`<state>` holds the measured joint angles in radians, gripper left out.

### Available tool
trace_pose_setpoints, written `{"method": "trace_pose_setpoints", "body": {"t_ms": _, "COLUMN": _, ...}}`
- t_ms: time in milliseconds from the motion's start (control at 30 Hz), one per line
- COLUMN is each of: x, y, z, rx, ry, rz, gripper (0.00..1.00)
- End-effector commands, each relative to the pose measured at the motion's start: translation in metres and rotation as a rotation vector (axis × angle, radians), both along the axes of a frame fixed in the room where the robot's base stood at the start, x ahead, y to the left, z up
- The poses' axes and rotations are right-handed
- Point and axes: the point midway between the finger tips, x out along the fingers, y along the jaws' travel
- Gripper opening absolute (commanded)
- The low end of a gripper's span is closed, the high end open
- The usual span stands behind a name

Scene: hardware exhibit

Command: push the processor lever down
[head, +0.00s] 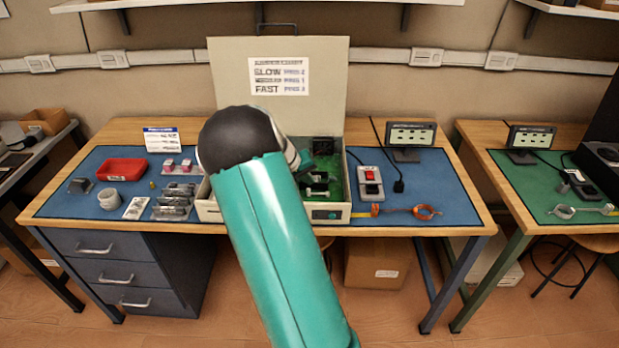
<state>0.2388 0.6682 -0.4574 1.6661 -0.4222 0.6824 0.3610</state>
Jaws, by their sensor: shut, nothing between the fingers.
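An open beige case (278,65) stands on the workbench with its lid raised. A green circuit board (335,165) shows inside its right part. A dark block (323,146) sits at the back of the board, and small black and pale parts (318,180) lie in front of it. The processor lever cannot be made out among them. My teal arm crosses the case and hides its left and middle parts.
Left on the blue mat (90,185) are a red tray (121,170), a white cup (109,199) and several metal parts (174,201). Right are a red-switch box (369,182), a display (410,136) and an orange strap (425,212). Bare mat lies at the right.

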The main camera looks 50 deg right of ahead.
Motion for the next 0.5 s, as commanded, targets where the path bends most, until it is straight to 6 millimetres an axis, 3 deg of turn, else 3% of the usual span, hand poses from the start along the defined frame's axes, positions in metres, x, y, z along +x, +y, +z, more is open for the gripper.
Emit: {"method": "trace_pose_setpoints", "body": {"t_ms": 500, "x": -0.012, "y": -0.01, "z": -0.003, "rx": 0.003, "ry": -0.001, "rz": 0.002, "gripper": 0.0}}
